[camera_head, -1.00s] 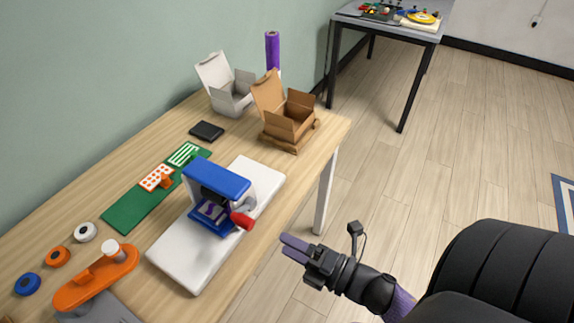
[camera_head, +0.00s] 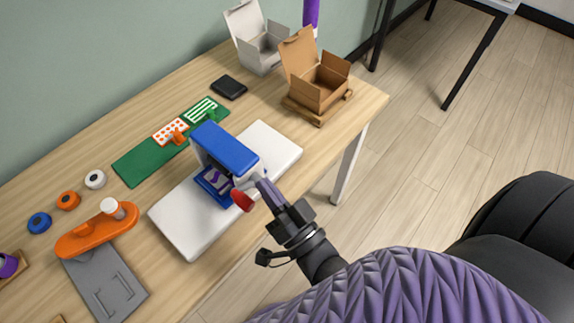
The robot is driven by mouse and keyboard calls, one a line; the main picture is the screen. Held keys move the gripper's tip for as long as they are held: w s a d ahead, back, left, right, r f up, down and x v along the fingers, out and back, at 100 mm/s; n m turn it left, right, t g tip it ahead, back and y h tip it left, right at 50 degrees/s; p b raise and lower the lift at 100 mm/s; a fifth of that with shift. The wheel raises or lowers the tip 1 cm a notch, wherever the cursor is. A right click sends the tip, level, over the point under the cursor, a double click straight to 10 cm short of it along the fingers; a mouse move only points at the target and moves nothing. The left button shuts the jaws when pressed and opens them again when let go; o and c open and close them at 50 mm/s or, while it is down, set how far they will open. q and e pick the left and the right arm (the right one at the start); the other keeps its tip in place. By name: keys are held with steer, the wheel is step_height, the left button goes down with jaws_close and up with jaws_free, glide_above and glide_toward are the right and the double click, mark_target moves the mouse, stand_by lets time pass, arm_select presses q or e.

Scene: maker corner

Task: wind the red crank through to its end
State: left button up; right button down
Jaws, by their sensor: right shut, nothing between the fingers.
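The red crank (camera_head: 243,200) sticks out from the near right side of a blue press-like machine (camera_head: 226,149). The machine stands on a white base board (camera_head: 187,230) on the wooden table. My right gripper (camera_head: 266,189) is shut, with nothing between its fingers. Its fingertips are close beside the crank, just to its right; I cannot tell if they touch it. The crank's arm is partly hidden near the fingertips. My left gripper is not in view.
An orange tool (camera_head: 97,230) and a grey plate (camera_head: 104,281) lie left of the machine. A green mat (camera_head: 150,160), a black wallet-like item (camera_head: 229,87), a white box (camera_head: 260,49) and a brown box (camera_head: 318,83) are behind it. Open floor lies right of the table.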

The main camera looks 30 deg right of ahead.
steer(key=a+f+b, duration=0.1)
steer(key=w+a+f+b, duration=0.1)
steer(key=f, duration=0.1)
steer(key=shift+a, duration=0.15)
stand_by(0.5)
